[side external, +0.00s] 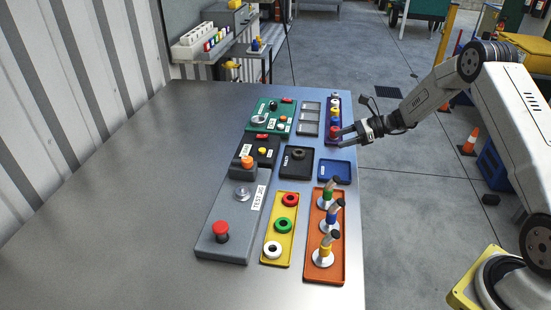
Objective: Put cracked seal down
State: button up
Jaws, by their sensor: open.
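A dark ring (298,153), seal-like in shape, lies in the black labelled tray (296,174) right of the table's middle. Whether it is cracked is too small to tell. A yellow tray (268,255) holds a red ring (290,199), a green ring (284,225) and a white ring (272,250). My gripper (342,135) is open, up and to the right of the black tray, beside the red piece at the near end of a dark blue rack (341,101). I see nothing held between its fingers; whether they touch the red piece is unclear.
A blue tray (335,180) looks empty. An orange tray (324,273) holds upright nozzle-like parts. A grey test jig (215,240) with a red button and a green panel (262,104) stand to the left. The table's (130,200) left half is clear.

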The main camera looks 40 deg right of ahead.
dwell(0.4)
jog(key=shift+s+a, duration=0.1)
jog(key=shift+a, duration=0.2)
jog(key=s+a+n+g, duration=0.1)
jog(key=s+a+n+g+h, duration=0.1)
jog(key=a, duration=0.1)
jog(key=s+a+r+n+g, duration=0.1)
jog(key=a+n, duration=0.1)
jog(key=shift+s+h, duration=0.3)
jog(key=s+a+n+g+h, duration=0.1)
jog(key=s, duration=0.1)
jog(key=s+a+n+g, duration=0.1)
jog(key=n, duration=0.1)
jog(key=s+a+r+n+g+h, duration=0.1)
jog(key=s+a, duration=0.1)
jog(key=shift+s+a+n+h, duration=0.1)
jog(key=shift+s+n+h, duration=0.2)
jog(key=shift+s+n, duration=0.1)
jog(key=s+a+r+n+h, duration=0.2)
jog(key=s+n+h, duration=0.1)
jog(key=s+n, duration=0.4)
jog(key=s+a+r+n+h, duration=0.2)
jog(key=s+n+h, duration=0.2)
jog(key=s+n, duration=0.4)
jog(key=shift+s+a+n+t, duration=0.25)
jog(key=shift+a+n+t, duration=0.15)
jog(key=shift+n, duration=0.2)
